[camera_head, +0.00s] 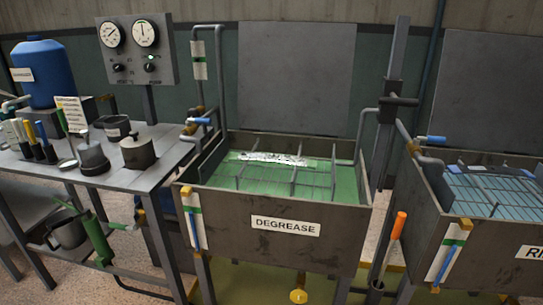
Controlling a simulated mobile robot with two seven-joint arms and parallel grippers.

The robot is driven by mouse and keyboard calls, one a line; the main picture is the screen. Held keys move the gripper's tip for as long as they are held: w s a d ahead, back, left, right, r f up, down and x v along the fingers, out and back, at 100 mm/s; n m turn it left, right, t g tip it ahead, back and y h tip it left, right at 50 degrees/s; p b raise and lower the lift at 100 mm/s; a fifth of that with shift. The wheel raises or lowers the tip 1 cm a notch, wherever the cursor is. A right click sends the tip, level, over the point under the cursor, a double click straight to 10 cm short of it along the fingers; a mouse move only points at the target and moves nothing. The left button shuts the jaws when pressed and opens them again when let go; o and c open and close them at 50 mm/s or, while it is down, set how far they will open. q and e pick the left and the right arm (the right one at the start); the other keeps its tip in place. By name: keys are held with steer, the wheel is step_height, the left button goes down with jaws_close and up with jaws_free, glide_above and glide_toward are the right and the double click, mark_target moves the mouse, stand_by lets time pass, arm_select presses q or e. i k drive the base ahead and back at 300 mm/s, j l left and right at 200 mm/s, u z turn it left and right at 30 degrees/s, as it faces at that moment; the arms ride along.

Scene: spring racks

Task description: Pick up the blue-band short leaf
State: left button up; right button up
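I cannot pick out a blue-band short leaf for sure. A dark strip with some blue on it (490,170) lies at the back of the rack in the right-hand tank; I cannot tell whether it is a leaf. A white, speckled long piece (272,159) lies across the wire rack in the DEGREASE tank (285,237), over green liquid; no blue band shows on it. Neither of my grippers is in view.
The right-hand tank (478,245) has bluish liquid and a label cut off by the frame. A metal bench (150,178) at left holds pots, brushes and a blue canister (45,70). A post (390,90) with a clamp stands between the tanks. An orange-handled tool (398,226) hangs below it.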

mark_target(454, 170)
steer(key=z, duration=1.45)
steer(key=u, duration=0.35)
steer(key=l+u, duration=0.2)
steer(key=u, duration=0.15)
steer(key=i+l+u, duration=0.1)
steer(key=u, duration=0.25)
steer(key=l+u, duration=0.55)
steer(key=l, duration=0.25)
steer(key=k+l+u, duration=0.1)
steer(key=l+u, duration=0.15)
steer(key=l, duration=0.15)
